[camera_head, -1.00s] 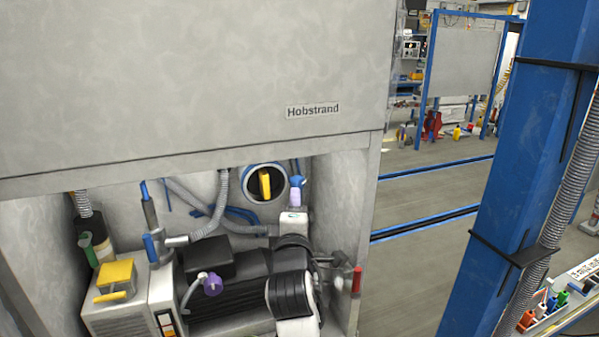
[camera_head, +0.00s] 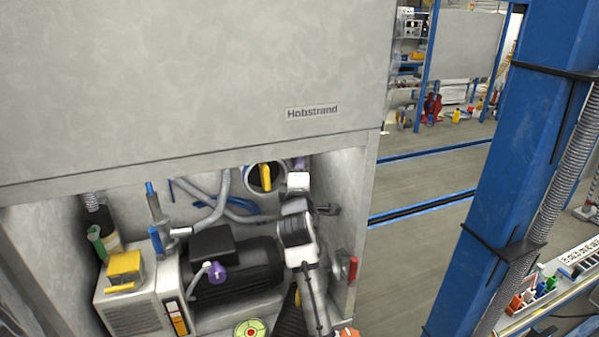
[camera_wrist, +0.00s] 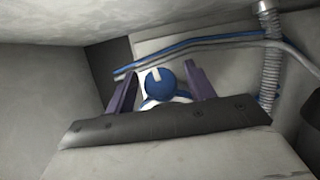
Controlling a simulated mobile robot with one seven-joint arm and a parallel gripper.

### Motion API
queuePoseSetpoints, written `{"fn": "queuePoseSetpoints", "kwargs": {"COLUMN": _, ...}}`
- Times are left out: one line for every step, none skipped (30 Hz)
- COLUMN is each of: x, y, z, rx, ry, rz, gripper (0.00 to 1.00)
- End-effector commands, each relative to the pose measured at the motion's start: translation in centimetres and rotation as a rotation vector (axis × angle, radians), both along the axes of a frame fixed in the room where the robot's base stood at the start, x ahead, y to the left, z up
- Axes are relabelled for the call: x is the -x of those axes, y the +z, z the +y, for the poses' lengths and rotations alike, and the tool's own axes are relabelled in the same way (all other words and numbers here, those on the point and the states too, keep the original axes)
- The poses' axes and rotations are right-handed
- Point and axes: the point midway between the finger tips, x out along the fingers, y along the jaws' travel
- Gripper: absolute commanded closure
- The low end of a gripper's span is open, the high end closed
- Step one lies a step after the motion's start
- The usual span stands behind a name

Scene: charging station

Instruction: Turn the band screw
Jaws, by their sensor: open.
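A round blue knob with a white mark, which looks like the band screw (camera_wrist: 161,84), shows in the wrist view. It lies between the two purple fingers of my gripper (camera_wrist: 160,66), nearer the middle than either finger. The fingers are open, with a gap visible on both sides of the knob. I cannot tell how deep the fingertips reach past it. In the head view my gripper (camera_head: 300,164) is at the upper right of the open bay, beside the round port (camera_head: 250,180). The screw is hidden there by my arm and the panel edge.
A yellow part (camera_head: 265,177) sits in the port. Grey hoses (camera_head: 217,197) and blue pipes run along the bay's back wall. A black motor (camera_head: 235,270) fills the lower bay. A red-handled part (camera_head: 353,268) is at the bay's right wall (camera_head: 345,210).

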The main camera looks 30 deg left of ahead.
Motion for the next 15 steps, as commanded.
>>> {"fn": "queuePoseSetpoints", "kwargs": {"x": -0.15, "y": 0.04, "z": 0.08, "rx": 0.000, "ry": 0.000, "rz": 0.000, "gripper": 0.46}}
{"fn": "queuePoseSetpoints", "kwargs": {"x": -0.21, "y": 0.02, "z": 0.10, "rx": 0.000, "ry": 0.000, "rz": 0.000, "gripper": 0.46}}
{"fn": "queuePoseSetpoints", "kwargs": {"x": -0.25, "y": -0.01, "z": 0.12, "rx": 0.000, "ry": 0.000, "rz": 0.000, "gripper": 0.46}}
{"fn": "queuePoseSetpoints", "kwargs": {"x": -0.26, "y": -0.03, "z": 0.13, "rx": 0.000, "ry": 0.000, "rz": 0.000, "gripper": 0.46}}
{"fn": "queuePoseSetpoints", "kwargs": {"x": -0.27, "y": -0.04, "z": 0.13, "rx": 0.000, "ry": 0.000, "rz": 0.000, "gripper": 0.46}}
{"fn": "queuePoseSetpoints", "kwargs": {"x": -0.26, "y": -0.04, "z": 0.13, "rx": 0.000, "ry": 0.000, "rz": 0.000, "gripper": 0.46}}
{"fn": "queuePoseSetpoints", "kwargs": {"x": -0.26, "y": -0.05, "z": 0.13, "rx": 0.000, "ry": 0.000, "rz": 0.000, "gripper": 0.46}}
{"fn": "queuePoseSetpoints", "kwargs": {"x": -0.25, "y": -0.04, "z": 0.12, "rx": 0.000, "ry": 0.000, "rz": 0.000, "gripper": 0.46}}
{"fn": "queuePoseSetpoints", "kwargs": {"x": -0.25, "y": -0.04, "z": 0.12, "rx": 0.000, "ry": 0.000, "rz": 0.000, "gripper": 0.46}}
{"fn": "queuePoseSetpoints", "kwargs": {"x": -0.24, "y": -0.04, "z": 0.12, "rx": 0.000, "ry": 0.000, "rz": 0.000, "gripper": 0.49}}
{"fn": "queuePoseSetpoints", "kwargs": {"x": -0.25, "y": -0.04, "z": 0.11, "rx": 0.000, "ry": 0.000, "rz": 0.000, "gripper": 0.53}}
{"fn": "queuePoseSetpoints", "kwargs": {"x": -0.24, "y": -0.03, "z": 0.12, "rx": 0.000, "ry": 0.000, "rz": 0.000, "gripper": 0.58}}
{"fn": "queuePoseSetpoints", "kwargs": {"x": -0.23, "y": -0.03, "z": 0.12, "rx": 0.000, "ry": 0.000, "rz": 0.000, "gripper": 0.62}}
{"fn": "queuePoseSetpoints", "kwargs": {"x": -0.24, "y": -0.04, "z": 0.11, "rx": 0.000, "ry": 0.000, "rz": 0.000, "gripper": 0.66}}
{"fn": "queuePoseSetpoints", "kwargs": {"x": -0.23, "y": -0.04, "z": 0.12, "rx": 0.000, "ry": 0.000, "rz": 0.000, "gripper": 0.71}}
